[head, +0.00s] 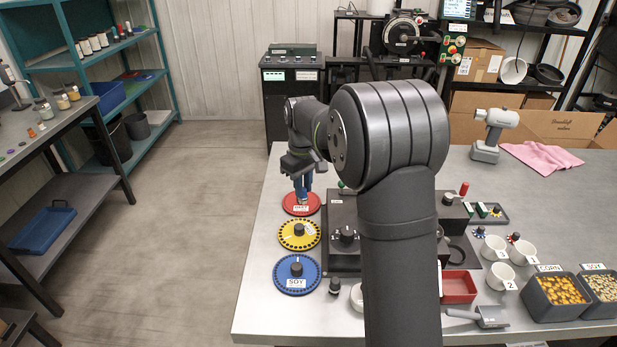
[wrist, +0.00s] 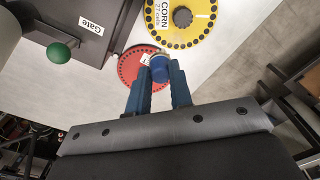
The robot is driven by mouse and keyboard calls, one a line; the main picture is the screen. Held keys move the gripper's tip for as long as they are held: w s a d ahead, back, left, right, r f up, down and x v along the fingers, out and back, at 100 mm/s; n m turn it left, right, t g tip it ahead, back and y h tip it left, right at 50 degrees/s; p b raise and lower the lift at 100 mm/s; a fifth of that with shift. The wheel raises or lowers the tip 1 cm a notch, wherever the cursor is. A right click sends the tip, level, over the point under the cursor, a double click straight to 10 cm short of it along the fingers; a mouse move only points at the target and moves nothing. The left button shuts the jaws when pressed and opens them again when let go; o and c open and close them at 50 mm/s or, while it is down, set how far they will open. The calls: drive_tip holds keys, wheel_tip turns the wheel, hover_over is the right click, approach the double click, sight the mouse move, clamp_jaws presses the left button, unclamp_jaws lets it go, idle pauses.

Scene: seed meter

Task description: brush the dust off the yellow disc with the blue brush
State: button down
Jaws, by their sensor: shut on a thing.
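The yellow disc (head: 286,237) lies flat on the table, with a dark knob and a ring of holes; it also shows at the top of the wrist view (wrist: 205,32). I cannot make out dust on it at this size. My gripper (head: 302,188) is over the red disc (head: 287,205), just behind the yellow one in the head view. In the wrist view my gripper (wrist: 160,80) is shut on the blue brush (wrist: 160,73), seen end-on between the fingertips. The brush's lower end is mostly hidden, and I cannot tell whether it touches anything.
A blue disc (head: 284,282) lies in front of the yellow one. The dark seed meter housing (head: 343,262) stands right of the discs. Cups (head: 494,248), a red tray (head: 459,288) and seed bins (head: 555,310) are farther right. The table's left edge is close to the discs.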

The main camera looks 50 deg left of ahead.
sight(299, 203)
drive_tip(key=shift+f, duration=3.15)
drive_tip(key=shift+s+a+f, duration=0.1)
drive_tip(key=shift+s+f, duration=0.15)
drive_tip(key=shift+s+a, duration=0.1)
drive_tip(key=shift+s, duration=0.25)
drive_tip(key=shift+s+a, duration=0.25)
drive_tip(key=shift+s, duration=0.7)
drive_tip(key=shift+s+a, duration=0.2)
drive_tip(key=shift+s, duration=0.7)
drive_tip(key=shift+s+a, duration=0.25)
drive_tip(key=shift+s, duration=0.7)
drive_tip(key=shift+w+d+f, duration=0.1)
drive_tip(key=shift+w+d, duration=0.2)
drive_tip(key=shift+w, duration=0.85)
drive_tip(key=shift+w+d+r, duration=0.1)
drive_tip(key=shift+w+d, duration=0.2)
drive_tip(key=shift+w, duration=0.85)
drive_tip(key=shift+w+d+f, duration=0.1)
drive_tip(key=shift+w+d, duration=0.2)
drive_tip(key=shift+w, duration=0.85)
drive_tip(key=shift+r, duration=4.1)
